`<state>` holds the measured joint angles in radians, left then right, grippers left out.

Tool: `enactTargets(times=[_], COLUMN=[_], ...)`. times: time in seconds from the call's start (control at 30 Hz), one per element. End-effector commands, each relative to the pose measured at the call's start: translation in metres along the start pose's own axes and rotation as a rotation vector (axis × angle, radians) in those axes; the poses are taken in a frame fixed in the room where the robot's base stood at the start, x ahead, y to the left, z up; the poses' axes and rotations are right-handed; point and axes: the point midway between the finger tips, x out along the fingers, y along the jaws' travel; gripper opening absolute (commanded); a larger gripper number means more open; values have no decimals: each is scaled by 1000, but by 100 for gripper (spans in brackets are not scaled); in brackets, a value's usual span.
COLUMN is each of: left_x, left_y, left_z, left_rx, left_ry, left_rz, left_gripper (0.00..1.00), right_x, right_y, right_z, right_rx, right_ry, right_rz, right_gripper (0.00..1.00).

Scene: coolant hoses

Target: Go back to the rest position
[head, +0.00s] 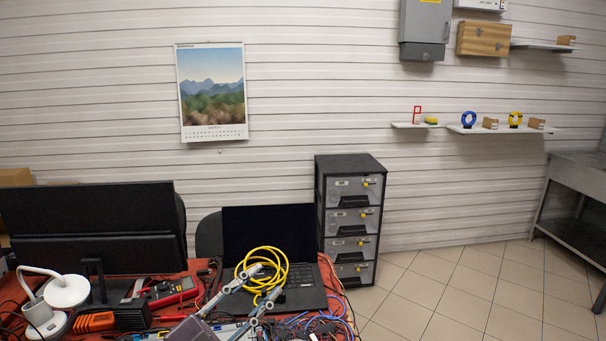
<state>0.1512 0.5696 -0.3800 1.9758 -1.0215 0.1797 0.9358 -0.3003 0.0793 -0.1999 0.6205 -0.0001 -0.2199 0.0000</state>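My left gripper (267,281) shows at the bottom centre of the head view, pointing up and to the right. Its two grey jointed fingers are spread apart, and I see nothing clamped between them. Behind it a coiled yellow cable (281,257) lies on an open black laptop (305,295). The fingers overlap the coil in the picture; I cannot tell how far apart they are in depth. My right gripper is not in view.
The red-topped desk (172,311) is crowded with a dark monitor (90,210), a multimeter (172,291), a white lamp (67,292) and loose cables. A drawer cabinet (350,165) stands behind. Wall shelves (500,130) hold small items. Tiled floor (450,290) at right is clear.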

Motion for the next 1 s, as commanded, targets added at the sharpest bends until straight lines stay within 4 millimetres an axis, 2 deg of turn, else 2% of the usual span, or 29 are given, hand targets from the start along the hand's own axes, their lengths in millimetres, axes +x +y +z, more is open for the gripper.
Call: enactTargets(times=[0.13, 0.27, 0.37, 0.47, 0.57, 0.7, 0.87, 1.0], left_x=[-22, -54, -87, -124, -165, -225, -289, -332], left_y=[-26, -37, -32, -16, 12, 64, 132, 181], left_z=[22, 54, 84, 111, 134, 151, 146, 125], left_rx=[-106, -197, -271, -348, -427, -540, -664, -751], left_ry=[-136, -307, -465, -639, -822, -1081, -1342, -1503], left_rz=[-217, -362, -440, -485, -494, -445, -315, -176], left_gripper=[32, 32, 32, 32, 32, 32, 32, 32], right_x=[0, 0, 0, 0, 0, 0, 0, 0], right_y=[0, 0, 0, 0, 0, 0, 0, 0], right_z=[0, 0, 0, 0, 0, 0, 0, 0], right_rx=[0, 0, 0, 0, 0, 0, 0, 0], right_ry=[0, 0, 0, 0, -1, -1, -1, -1], right_rz=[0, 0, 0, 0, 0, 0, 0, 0], right_gripper=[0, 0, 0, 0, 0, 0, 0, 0])
